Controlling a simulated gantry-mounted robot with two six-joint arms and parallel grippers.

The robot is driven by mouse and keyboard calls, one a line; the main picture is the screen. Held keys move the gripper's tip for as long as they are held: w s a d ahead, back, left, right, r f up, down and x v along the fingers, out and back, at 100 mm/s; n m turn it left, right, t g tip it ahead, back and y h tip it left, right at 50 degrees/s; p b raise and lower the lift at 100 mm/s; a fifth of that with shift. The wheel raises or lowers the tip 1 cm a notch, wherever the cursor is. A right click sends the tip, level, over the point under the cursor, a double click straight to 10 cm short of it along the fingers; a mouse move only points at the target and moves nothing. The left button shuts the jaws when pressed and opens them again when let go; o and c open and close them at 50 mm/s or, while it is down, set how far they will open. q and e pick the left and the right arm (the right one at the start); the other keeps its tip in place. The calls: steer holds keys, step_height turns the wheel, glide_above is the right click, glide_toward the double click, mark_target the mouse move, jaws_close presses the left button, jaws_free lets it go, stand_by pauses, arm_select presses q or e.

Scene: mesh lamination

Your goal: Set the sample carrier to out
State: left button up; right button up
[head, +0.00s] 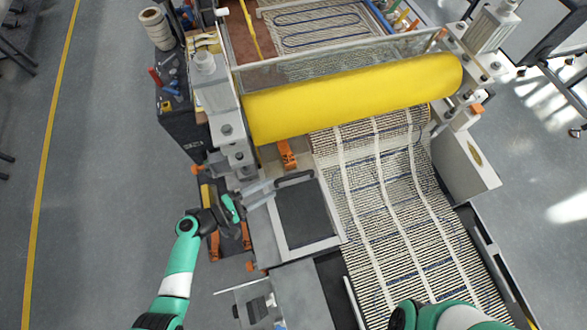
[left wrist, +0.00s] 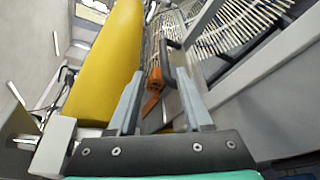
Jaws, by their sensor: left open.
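The sample carrier (head: 305,214) looks like a light frame around a dark panel, lying left of the mesh in the head view. Its dark bar handle (head: 295,179) is at the frame's end nearest the yellow roller. My left gripper (head: 268,190) is open, just left of the handle. In the left wrist view the open fingers (left wrist: 160,72) point toward the dark handle (left wrist: 172,62) and an orange block (left wrist: 155,85). I cannot tell whether a finger touches the handle. My right gripper is out of view; only part of my right arm shows at the bottom.
The yellow roller (head: 350,95) spans the machine just beyond the carrier. The striped mesh (head: 395,215) runs beneath it along the carrier's right side. An orange block (head: 287,154) sits by the handle. Grey floor (head: 90,200) is open at the left.

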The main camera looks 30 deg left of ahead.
mark_target(287, 180)
arm_select(q)
steer(key=shift+s+a+n, duration=0.3)
steer(key=shift+s+n, duration=0.1)
steer(key=shift+s, duration=0.3)
steer(key=shift+s+f, duration=0.1)
steer(key=shift+f, duration=0.25)
steer(key=b, duration=0.2)
steer(key=w+d+f+b, duration=0.1)
steer(key=b, duration=0.2)
steer(key=w+b, duration=0.1)
steer(key=b, duration=0.2)
steer(key=shift+w+d+f, duration=0.15)
steer(key=shift+w+f, duration=0.1)
steer(key=x, duration=0.3)
steer(key=b+x, duration=0.1)
steer(key=x, duration=0.1)
steer(key=r+b+x, duration=0.1)
steer(key=x, duration=0.2)
steer(key=shift+w+d, duration=0.1)
steer(key=shift+w, duration=0.35)
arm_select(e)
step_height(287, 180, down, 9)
arm_select(q)
jaws_close()
